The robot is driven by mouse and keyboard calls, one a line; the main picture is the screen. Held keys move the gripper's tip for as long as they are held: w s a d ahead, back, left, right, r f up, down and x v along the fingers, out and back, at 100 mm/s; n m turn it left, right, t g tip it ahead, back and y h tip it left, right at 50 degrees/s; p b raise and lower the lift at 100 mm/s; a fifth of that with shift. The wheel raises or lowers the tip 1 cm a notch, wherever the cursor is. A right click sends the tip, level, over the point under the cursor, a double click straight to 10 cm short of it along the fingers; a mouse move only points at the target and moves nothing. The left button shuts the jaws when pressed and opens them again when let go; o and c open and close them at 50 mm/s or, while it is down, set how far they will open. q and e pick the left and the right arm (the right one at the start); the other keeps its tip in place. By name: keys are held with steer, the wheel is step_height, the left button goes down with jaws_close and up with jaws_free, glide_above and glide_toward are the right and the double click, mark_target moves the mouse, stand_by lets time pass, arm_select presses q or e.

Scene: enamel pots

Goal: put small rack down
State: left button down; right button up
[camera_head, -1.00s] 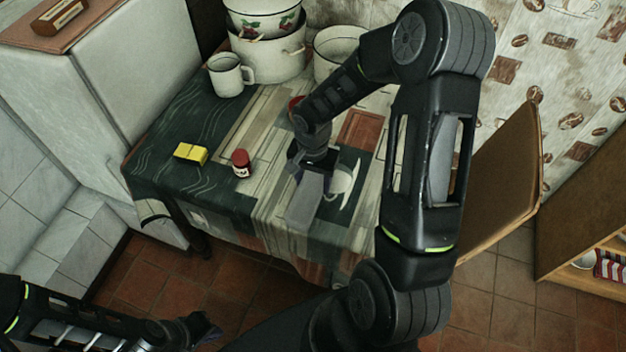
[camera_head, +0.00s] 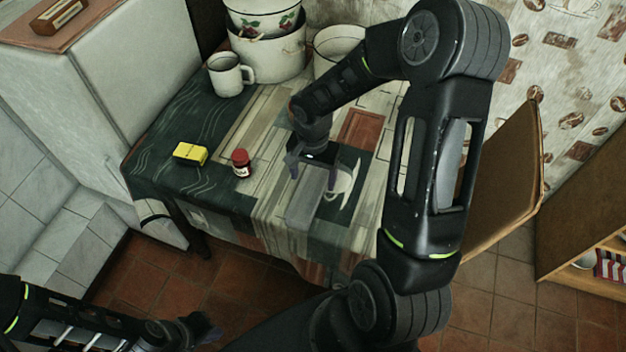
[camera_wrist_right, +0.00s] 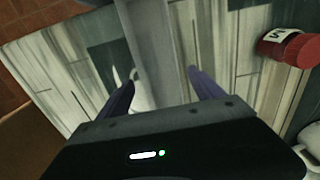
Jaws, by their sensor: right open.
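My right gripper (camera_head: 312,178) is over the front right part of the table with its two fingers apart. In the right wrist view the gripper (camera_wrist_right: 161,82) holds nothing that I can see. A plain grey slab-like strip (camera_head: 303,207) lies under and in front of the fingers, and it also shows in the wrist view (camera_wrist_right: 150,35). No other rack stands out. My left gripper (camera_head: 200,330) is low at the left, away from the table, and its jaw is unclear.
The table (camera_head: 235,210) has a patterned cloth. A red-lidded jar (camera_head: 241,164) and a yellow block (camera_head: 190,154) stand left of my right gripper. A white mug (camera_head: 228,76) and enamel pots (camera_head: 270,52) are at the back. A chair (camera_head: 505,170) stands at the right.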

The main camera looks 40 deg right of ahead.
mark_target(313, 192)
step_height(313, 192, up, 10)
steer(key=b, duration=0.1)
steer(key=shift+f, duration=0.15)
steer(key=shift+s, duration=0.1)
stand_by(0.5)
